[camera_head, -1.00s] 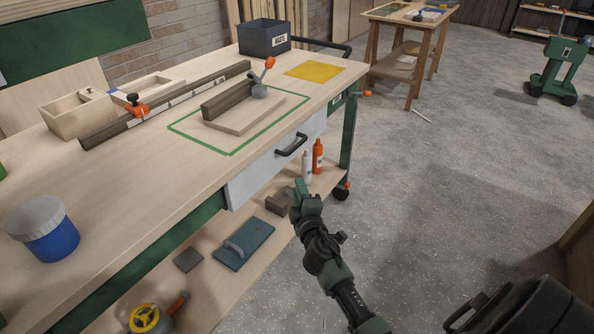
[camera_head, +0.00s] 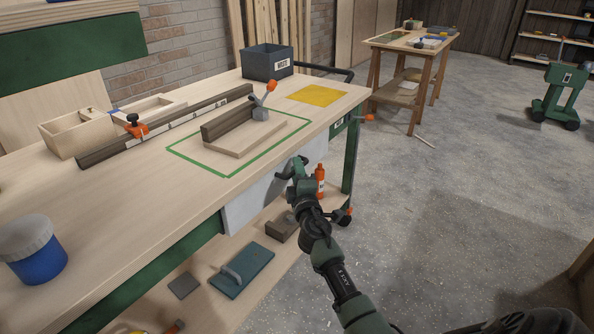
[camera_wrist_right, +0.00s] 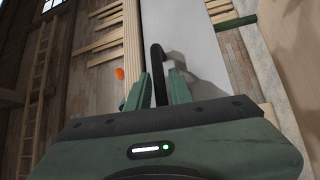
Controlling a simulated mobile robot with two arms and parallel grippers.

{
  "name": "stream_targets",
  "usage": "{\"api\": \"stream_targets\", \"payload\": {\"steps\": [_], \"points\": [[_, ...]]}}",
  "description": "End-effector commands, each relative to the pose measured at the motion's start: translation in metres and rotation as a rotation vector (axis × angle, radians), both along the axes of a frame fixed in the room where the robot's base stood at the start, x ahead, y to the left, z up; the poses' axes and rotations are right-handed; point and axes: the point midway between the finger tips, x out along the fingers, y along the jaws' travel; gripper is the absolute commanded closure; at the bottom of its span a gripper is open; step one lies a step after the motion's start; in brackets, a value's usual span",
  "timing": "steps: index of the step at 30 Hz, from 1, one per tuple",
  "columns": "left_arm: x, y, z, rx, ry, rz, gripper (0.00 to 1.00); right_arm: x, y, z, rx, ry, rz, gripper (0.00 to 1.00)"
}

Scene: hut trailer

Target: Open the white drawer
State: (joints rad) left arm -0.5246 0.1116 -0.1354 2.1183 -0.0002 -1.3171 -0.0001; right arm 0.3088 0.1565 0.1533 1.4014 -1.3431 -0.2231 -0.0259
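The white drawer (camera_head: 243,208) sits under the top of the wooden workbench (camera_head: 130,220). It looks closed, with its front partly hidden behind my right arm. My right gripper (camera_head: 297,168) is at the drawer front, at the handle. In the right wrist view, the black drawer handle (camera_wrist_right: 158,75) stands between the two green fingers of my right gripper (camera_wrist_right: 159,88), which look open around it with narrow gaps. The pale drawer front (camera_wrist_right: 205,50) shows beyond the fingers. My left gripper is not in view.
A wooden board (camera_head: 235,150) with a clamp lies on the bench inside a green outline. An orange bottle (camera_head: 320,178) stands on the lower shelf behind my gripper.

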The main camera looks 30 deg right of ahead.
Motion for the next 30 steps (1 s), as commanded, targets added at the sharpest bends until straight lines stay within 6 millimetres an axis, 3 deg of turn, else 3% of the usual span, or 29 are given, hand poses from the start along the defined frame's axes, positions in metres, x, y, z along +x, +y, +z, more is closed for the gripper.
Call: {"api": "stream_targets", "payload": {"steps": [2,5,30], "points": [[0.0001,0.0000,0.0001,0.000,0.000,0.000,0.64,-0.0002,0.0001,-0.0001,0.000,0.000,0.000,0.79],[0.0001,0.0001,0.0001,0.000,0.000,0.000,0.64,-0.0002,0.0001,-0.0002,0.000,0.000,0.000,1.00],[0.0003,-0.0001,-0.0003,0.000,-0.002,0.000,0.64,-0.0005,0.0007,-0.0010,0.001,0.002,0.000,1.00]]}}
